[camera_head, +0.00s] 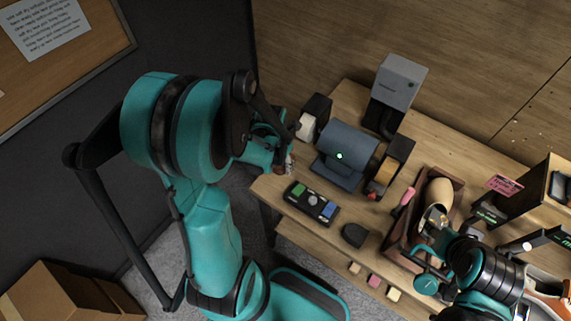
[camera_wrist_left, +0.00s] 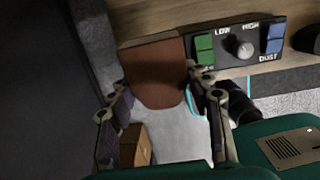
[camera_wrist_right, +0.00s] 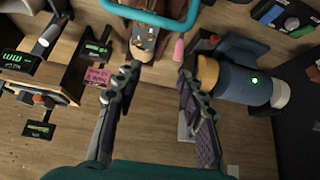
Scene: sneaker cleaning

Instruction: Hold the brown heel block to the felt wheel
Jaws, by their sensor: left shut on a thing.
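The brown heel block (camera_wrist_left: 155,75) fills the space between the fingers of my left gripper (camera_wrist_left: 157,92) in the left wrist view. The gripper is shut on it. In the head view my left gripper (camera_head: 284,157) is beside the left end of the blue-grey buffing machine (camera_head: 345,152), left of and in front of its pale wheel (camera_head: 307,126), which looks like felt. I see a gap between them; the block is mostly hidden there. My right gripper (camera_wrist_right: 157,88) is open and empty in the right wrist view, near the wooden tray.
The control box (camera_head: 313,203) lies in front of the machine. A tan wheel (camera_head: 384,172) is on its right end. A dark heel-shaped piece (camera_head: 354,235) lies nearby. A wooden tray (camera_head: 400,238) holds a shoe last (camera_head: 439,194). Small coloured blocks (camera_head: 374,281) sit at the front.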

